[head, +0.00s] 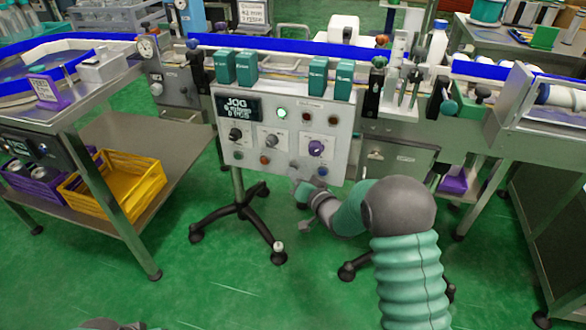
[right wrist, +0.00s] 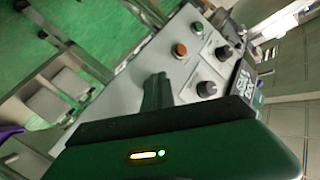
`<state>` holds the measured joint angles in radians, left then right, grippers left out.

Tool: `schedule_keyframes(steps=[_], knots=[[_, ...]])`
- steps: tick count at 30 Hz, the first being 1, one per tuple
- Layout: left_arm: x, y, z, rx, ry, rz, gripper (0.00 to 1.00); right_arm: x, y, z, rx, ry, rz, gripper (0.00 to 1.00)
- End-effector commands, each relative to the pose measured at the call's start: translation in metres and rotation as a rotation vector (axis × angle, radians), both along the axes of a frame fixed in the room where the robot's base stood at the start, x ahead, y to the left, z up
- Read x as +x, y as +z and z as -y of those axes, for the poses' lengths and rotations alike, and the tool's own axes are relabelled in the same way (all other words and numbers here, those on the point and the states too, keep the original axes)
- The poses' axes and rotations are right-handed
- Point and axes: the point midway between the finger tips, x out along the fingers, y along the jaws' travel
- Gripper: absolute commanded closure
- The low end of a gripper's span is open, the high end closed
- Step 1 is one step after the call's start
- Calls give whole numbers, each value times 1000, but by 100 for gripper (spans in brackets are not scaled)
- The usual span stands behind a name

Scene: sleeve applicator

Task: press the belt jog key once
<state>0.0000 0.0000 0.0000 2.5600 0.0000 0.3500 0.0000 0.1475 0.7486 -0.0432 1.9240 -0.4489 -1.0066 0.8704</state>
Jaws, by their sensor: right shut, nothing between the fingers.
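The control panel (head: 345,125) stands upright on a wheeled stand, with a dark sign reading JOG at its upper left. It carries lamps, knobs and a lower row of small buttons. My right gripper (head: 297,174) is shut and empty at the panel's lower edge, hiding part of the row. In the right wrist view its dark fingers (right wrist: 156,92) reach over the panel face; contact cannot be told. The belt jog key's label is unreadable. My left gripper is not visible.
Green boxes (head: 246,68) sit along the panel's top edge. A conveyor with blue rails (head: 280,44) runs behind it. A steel table (head: 50,105) with a yellow crate (head: 128,180) below stands left. The floor in front is mostly clear.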

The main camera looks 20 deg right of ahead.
Motion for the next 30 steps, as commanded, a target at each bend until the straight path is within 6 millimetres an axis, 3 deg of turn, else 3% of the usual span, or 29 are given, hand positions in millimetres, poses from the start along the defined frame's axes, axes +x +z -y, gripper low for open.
schedule_keyframes(steps=[18, 30], knots=[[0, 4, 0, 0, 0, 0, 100, -15, 1, -10, 1, 0, 0, 100], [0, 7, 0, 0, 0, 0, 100, -47, 1, -32, 2, 0, -1, 100]])
